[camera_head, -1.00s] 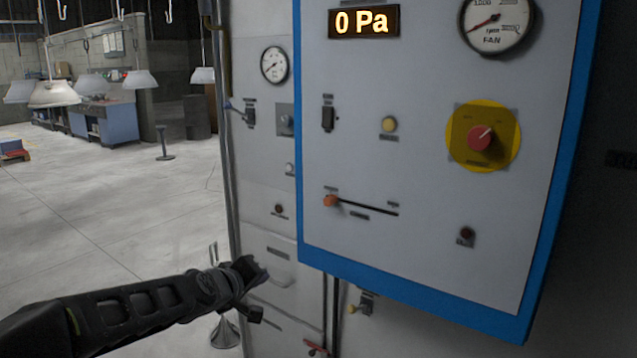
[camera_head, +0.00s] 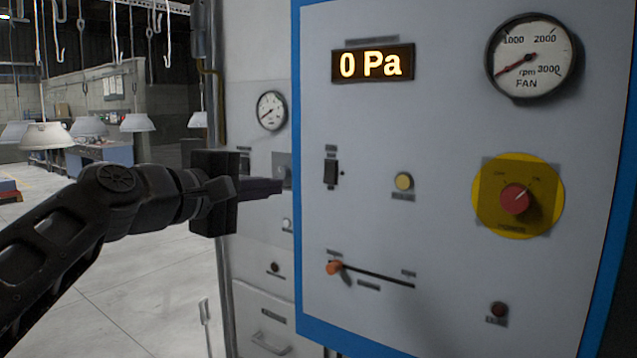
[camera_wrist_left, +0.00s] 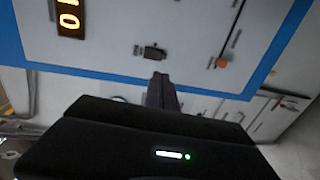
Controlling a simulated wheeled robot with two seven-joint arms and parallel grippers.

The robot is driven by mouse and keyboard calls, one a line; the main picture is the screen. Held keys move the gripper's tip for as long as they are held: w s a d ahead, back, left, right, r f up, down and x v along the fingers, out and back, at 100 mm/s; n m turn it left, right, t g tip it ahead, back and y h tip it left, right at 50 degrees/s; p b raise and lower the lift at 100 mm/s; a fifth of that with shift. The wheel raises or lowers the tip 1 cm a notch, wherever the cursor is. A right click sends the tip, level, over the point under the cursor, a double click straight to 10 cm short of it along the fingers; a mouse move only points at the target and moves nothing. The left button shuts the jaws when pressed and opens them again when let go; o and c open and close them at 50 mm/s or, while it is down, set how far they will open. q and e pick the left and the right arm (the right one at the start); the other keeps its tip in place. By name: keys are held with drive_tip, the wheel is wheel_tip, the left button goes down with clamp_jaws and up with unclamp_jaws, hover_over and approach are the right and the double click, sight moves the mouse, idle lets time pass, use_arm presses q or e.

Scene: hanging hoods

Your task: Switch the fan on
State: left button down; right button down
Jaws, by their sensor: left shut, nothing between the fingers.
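A grey control panel (camera_head: 440,300) with a blue edge carries a fan gauge (camera_head: 531,58), its needle at the low end near zero. A black rocker switch (camera_head: 331,172) sits at the panel's left; it also shows in the left wrist view (camera_wrist_left: 152,52), just beyond the fingertips. Its label is too small to read. My left gripper (camera_head: 280,187) is shut and empty, left of the switch at about its height, pointing right and apart from it. The shut fingers show in the left wrist view (camera_wrist_left: 162,92). My right gripper is not in view.
The panel also has a "0 Pa" display (camera_head: 373,65), a yellow button (camera_head: 404,181), a red knob (camera_head: 515,198) on a yellow disc, an orange slider handle (camera_head: 334,268) and a dark button (camera_head: 498,310). A grey cabinet (camera_head: 262,300) stands behind; open floor lies left.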

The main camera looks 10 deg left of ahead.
sight(328, 181)
use_arm(q)
drive_tip(key=p+x, duration=0.3)
drive_tip(key=x, duration=0.3)
drive_tip(key=p+x, duration=0.4)
drive_tip(key=x, duration=0.3)
drive_tip(key=shift+r+p, duration=0.25)
drive_tip(key=shift+p, duration=0.05)
drive_tip(key=shift+w+d+f, duration=0.2)
drive_tip(key=shift+w+f, duration=0.05)
drive_tip(key=shift+w, duration=0.15)
drive_tip(key=shift+d+f+b, duration=0.1)
drive_tip(key=shift+f+b, duration=0.3)
drive_tip(key=shift+b, duration=0.5)
drive_tip(key=shift+w+r+t, duration=0.1)
drive_tip(key=shift+r+t, duration=0.15)
drive_tip(key=shift+t, duration=0.05)
drive_tip(key=shift+r, duration=0.1)
